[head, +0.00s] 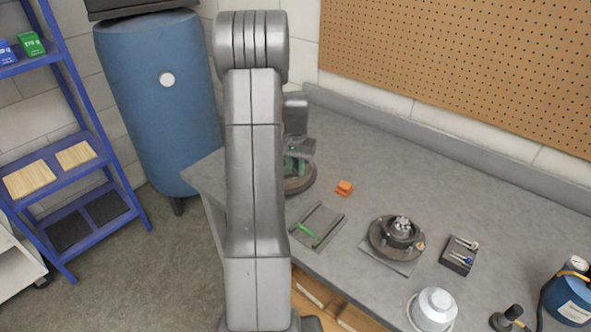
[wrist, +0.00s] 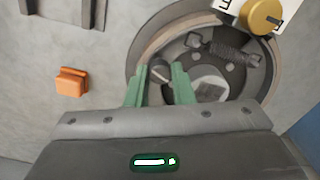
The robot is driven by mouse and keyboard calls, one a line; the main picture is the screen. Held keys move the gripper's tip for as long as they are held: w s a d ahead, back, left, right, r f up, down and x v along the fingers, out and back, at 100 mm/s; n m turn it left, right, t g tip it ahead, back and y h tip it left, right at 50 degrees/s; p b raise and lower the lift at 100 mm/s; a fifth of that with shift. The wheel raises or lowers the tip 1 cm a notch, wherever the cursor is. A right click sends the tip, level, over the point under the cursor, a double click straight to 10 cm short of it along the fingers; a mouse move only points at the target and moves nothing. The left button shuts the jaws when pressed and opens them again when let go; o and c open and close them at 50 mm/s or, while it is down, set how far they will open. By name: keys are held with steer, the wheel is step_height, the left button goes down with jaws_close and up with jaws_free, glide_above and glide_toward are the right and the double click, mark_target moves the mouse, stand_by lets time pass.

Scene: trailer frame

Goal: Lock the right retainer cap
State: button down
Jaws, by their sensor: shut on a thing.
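A round brake assembly (wrist: 140,57) lies on the bench, with a coil spring (wrist: 226,54) across its upper part in the wrist view. My gripper (wrist: 160,72) is over its left part there, with green fingers closed around a small round grey part with a slot, apparently a retainer cap (wrist: 159,70). I cannot tell whether the cap is turned to its locked position. In the head view my gripper (head: 295,166) is low over the brake assembly (head: 301,187), which my arm partly hides.
An orange block (head: 344,187) sits just right of the assembly. Nearer lie a railed plate (head: 331,231) with a green tool, a hub (head: 383,247), a black pin holder (head: 455,262) and a silver drum (head: 434,306). The back bench is clear.

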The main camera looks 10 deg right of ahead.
mark_target(295, 171)
steer(key=m+b, duration=0.1)
steer(key=m, duration=0.5)
steer(key=m+b, duration=0.1)
steer(key=m, duration=0.5)
steer(key=shift+m, duration=0.4)
stand_by(0.3)
steer(key=c, duration=1.3)
jaws_free()
steer(key=shift+o, duration=0.2)
steer(key=shift+r, duration=0.1)
step_height(295, 171, up, 14)
steer(key=shift+b, duration=0.45)
steer(key=shift+f, duration=0.2)
